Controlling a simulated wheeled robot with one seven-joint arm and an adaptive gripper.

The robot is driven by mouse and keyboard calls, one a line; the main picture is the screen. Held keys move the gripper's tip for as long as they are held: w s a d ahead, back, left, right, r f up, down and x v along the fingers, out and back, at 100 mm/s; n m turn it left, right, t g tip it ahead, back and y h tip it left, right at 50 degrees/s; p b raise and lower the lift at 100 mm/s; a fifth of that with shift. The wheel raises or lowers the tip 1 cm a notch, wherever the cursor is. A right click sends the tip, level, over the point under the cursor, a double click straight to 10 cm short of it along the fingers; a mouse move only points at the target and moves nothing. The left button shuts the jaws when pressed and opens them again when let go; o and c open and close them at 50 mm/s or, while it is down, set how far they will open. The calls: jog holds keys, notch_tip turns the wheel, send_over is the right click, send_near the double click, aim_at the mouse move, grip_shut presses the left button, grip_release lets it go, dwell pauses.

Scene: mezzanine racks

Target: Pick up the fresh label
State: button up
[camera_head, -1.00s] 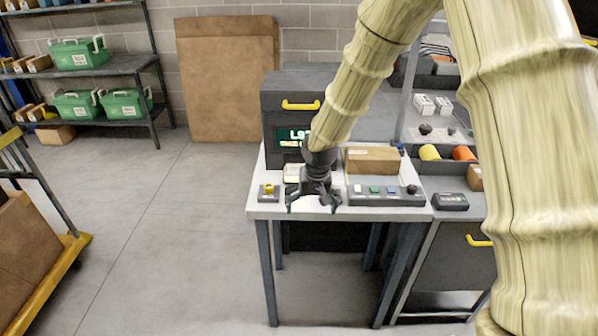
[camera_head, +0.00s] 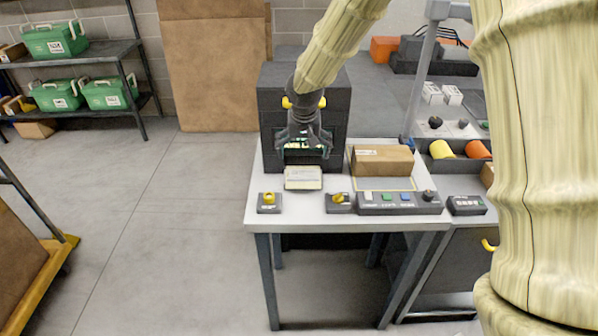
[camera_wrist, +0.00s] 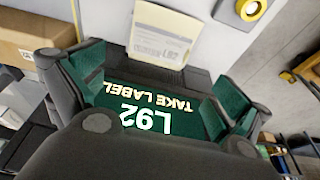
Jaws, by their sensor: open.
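The fresh label (camera_head: 303,178) is a pale cream rectangle at the front foot of the dark label printer (camera_head: 269,130), on the white table. In the wrist view the label (camera_wrist: 164,34) shows printed text and sticks out past the printer's edge. My gripper (camera_head: 305,152) is open and empty, in front of the printer and above the label. In the wrist view its green-padded fingers (camera_wrist: 165,70) stand apart, with the lit screen (camera_wrist: 145,108) reading "L92 TAKE LABEL" between them. The label lies beyond the fingertips and appears untouched.
A cardboard box (camera_head: 382,160) sits right of the label. A button panel (camera_head: 398,203) and two small boxes with yellow knobs (camera_head: 269,202) line the table's front edge. The table between the label and this front row is clear.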

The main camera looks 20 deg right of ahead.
aim_at(304, 174)
jog(key=x, duration=0.3)
jog(key=shift+w+d+f, duration=0.1)
jog(key=shift+d+f, duration=0.05)
jog(key=shift+f, duration=0.2)
jog(key=shift+f+p, duration=0.3)
jog(key=shift+p, duration=0.2)
jog(key=shift+p+x, duration=0.8)
jog(key=shift+x, duration=1.55)
jog(key=c, duration=1.5)
grip_shut()
